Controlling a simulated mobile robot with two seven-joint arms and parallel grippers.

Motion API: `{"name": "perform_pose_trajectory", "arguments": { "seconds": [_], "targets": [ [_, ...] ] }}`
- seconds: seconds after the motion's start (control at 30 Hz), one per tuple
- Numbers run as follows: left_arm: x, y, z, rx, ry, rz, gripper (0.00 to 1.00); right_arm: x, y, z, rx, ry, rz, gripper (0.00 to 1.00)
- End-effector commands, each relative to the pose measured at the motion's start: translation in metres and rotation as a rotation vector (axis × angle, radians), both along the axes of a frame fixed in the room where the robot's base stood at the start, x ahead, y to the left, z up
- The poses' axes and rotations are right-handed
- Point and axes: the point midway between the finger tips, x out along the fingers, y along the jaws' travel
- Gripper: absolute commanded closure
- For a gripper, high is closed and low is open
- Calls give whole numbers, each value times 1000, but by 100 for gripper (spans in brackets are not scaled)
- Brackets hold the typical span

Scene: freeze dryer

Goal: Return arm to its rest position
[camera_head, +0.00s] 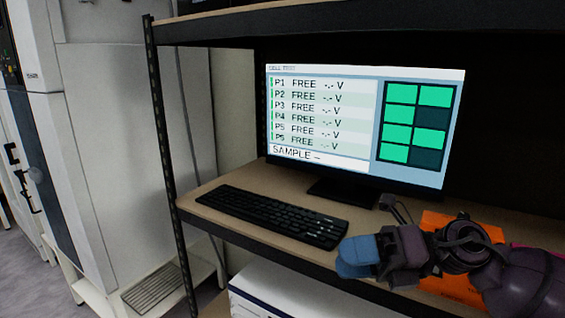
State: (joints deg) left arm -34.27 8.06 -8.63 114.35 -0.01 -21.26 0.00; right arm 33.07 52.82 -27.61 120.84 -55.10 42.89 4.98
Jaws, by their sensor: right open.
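My right arm comes in from the right edge. My right gripper (357,257), with blue fingers, is in front of the shelf's front edge, just right of the keyboard's near end. It is open, and nothing shows between its fingers. My left gripper is not in view.
A wooden shelf (225,188) on a dark metal rack holds a black keyboard (275,216) and a monitor (363,125). An orange item (455,284) lies partly behind my right arm. A white box (285,293) is below. A tall pale cabinet (105,140) stands at left.

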Motion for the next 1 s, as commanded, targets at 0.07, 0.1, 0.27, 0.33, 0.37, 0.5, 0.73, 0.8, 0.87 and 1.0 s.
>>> {"name": "perform_pose_trajectory", "arguments": {
  "seconds": [0.07, 0.1, 0.27, 0.33, 0.37, 0.5, 0.73, 0.8, 0.87, 1.0],
  "targets": [
    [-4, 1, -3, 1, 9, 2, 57, 0, 4, 2, 155, 81, -82, 48],
    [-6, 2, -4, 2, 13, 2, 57, 1, 4, 4, 227, 122, -128, 48],
    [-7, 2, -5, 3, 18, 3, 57, 12, -10, 4, 493, 300, -337, 48],
    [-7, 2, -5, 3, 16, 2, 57, 18, -21, -1, 599, 386, -439, 48],
    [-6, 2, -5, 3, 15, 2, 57, 20, -27, -4, 641, 423, -485, 48],
    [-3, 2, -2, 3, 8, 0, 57, 28, -57, -28, 819, 609, -713, 48],
    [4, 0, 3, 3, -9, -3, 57, 19, -114, -97, 1033, 947, -1121, 48],
    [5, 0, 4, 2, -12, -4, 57, 8, -130, -123, 1077, 1057, -1252, 48],
    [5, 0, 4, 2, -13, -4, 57, -4, -143, -146, 1105, 1153, -1364, 48],
    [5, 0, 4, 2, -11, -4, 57, -45, -166, -201, 1138, 1385, -1632, 48]
  ]
}}
